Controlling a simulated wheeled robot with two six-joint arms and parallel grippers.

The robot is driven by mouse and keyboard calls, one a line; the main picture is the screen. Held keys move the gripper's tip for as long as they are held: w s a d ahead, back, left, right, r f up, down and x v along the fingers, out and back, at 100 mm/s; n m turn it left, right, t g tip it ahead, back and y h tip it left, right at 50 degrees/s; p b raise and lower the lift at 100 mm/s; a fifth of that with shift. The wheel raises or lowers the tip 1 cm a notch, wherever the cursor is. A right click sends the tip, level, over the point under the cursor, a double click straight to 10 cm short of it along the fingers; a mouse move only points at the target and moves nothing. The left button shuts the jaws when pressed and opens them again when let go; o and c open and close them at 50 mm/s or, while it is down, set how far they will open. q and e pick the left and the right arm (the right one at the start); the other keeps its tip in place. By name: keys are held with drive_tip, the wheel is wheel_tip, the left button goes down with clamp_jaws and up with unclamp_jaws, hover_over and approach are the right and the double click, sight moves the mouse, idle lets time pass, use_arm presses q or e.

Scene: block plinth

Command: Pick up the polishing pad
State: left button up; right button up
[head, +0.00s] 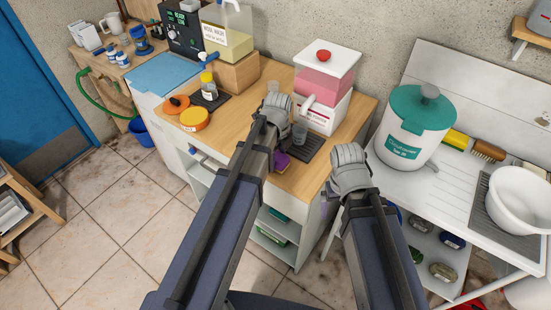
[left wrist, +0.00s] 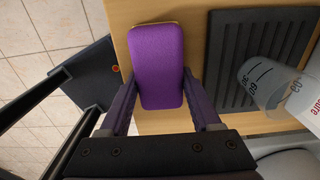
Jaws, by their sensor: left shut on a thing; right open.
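The purple pad (left wrist: 157,55) is a rounded block between the fingers of my left gripper (left wrist: 160,95) in the left wrist view, over the wooden counter's edge. The gripper is shut on its sides. In the head view a small part of the purple pad (head: 282,161) shows beside my left arm, next to the dark ribbed mat. I cannot tell whether the pad touches the counter. My right gripper (head: 328,190) is open, mostly hidden by its own wrist, in front of the counter's right side, apart from the pad.
A measuring cup (left wrist: 262,80) stands on the ribbed mat (left wrist: 285,30) close to the pad. A pink-and-white container (head: 326,85) stands behind. Orange round items (head: 194,119) lie to the left. A green-lidded pot (head: 408,125) stands on the white sink unit at right.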

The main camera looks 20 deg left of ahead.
sight(277, 156)
use_arm(q)
drive_tip(key=shift+r, duration=0.1)
use_arm(e)
drive_tip(key=shift+r, duration=0.1)
use_arm(q)
wheel_tip(277, 156, up, 10)
drive_tip(key=p, duration=1)
use_arm(e)
wheel_tip(277, 156, up, 10)
